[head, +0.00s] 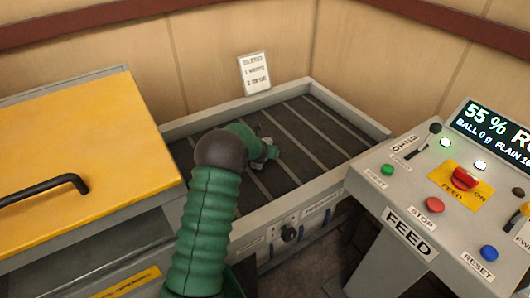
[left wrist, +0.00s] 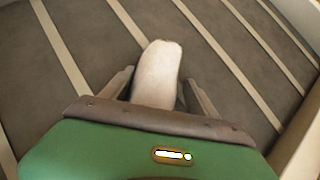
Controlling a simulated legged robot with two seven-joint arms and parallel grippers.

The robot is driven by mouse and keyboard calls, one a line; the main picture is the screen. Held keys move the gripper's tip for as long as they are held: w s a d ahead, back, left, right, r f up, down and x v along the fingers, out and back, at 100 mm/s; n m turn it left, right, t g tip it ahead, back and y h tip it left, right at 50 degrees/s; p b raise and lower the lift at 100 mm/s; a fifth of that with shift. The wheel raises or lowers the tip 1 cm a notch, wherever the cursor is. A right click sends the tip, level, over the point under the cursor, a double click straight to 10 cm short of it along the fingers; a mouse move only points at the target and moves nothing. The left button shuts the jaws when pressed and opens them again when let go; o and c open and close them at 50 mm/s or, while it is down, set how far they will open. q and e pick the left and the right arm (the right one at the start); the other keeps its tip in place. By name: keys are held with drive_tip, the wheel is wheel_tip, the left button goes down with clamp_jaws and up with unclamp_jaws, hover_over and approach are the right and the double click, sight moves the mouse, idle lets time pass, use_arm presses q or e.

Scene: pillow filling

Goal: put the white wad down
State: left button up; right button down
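The white wad (left wrist: 157,72) is a pale, rounded, elongated lump in the left wrist view. It sits between the two fingers of my left gripper (left wrist: 159,78), which lie close along its sides and look shut on it. Its rounded end sticks out past the fingertips. In the head view my left gripper (head: 268,153) is over the dark slatted bed of a tray (head: 223,112); the wad cannot be made out there. Whether the wad touches the bed I cannot tell. My right gripper is not in view.
A yellow-lidded cabinet (head: 80,130) with a black handle stands at the left. A control panel (head: 400,205) with buttons and a display (head: 497,130) stands at the right. A small sign (head: 254,73) leans at the back. Much of the slatted bed is bare.

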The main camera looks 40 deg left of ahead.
use_arm(q)
drive_tip(key=shift+d+r, duration=0.1)
drive_tip(key=shift+r, duration=0.35)
drive_tip(key=p+v, duration=0.1)
drive_tip(key=v, duration=1.1)
drive_tip(key=s+d+n, duration=0.2)
drive_tip(key=d+n, duration=0.3)
drive_tip(key=s+d+f+n+g+h, duration=0.1)
drive_tip(key=s+d+n, duration=0.1)
drive_tip(key=d+n, duration=0.2)
drive_tip(key=s+d+n+g, duration=0.1)
drive_tip(key=s+d+n, duration=0.1)
drive_tip(key=d+n, duration=0.3)
drive_tip(key=shift+s+d+f+n+h, duration=0.2)
drive_tip(key=shift+s+d+n+h, duration=0.15)
drive_tip(key=shift+d, duration=0.2)
drive_tip(key=s+d+f+n+g+h, duration=0.2)
drive_tip(key=s+d+n+g, duration=0.1)
drive_tip(key=s+d+n, duration=1.1)
drive_tip(key=shift+s+d+f+n, duration=0.2)
drive_tip(key=shift+s+f+n, duration=0.15)
drive_tip(key=shift+n, duration=0.4)
drive_tip(key=shift+d+h, duration=0.25)
drive_tip(key=shift+d, duration=0.05)
drive_tip(key=shift+a, duration=0.15)
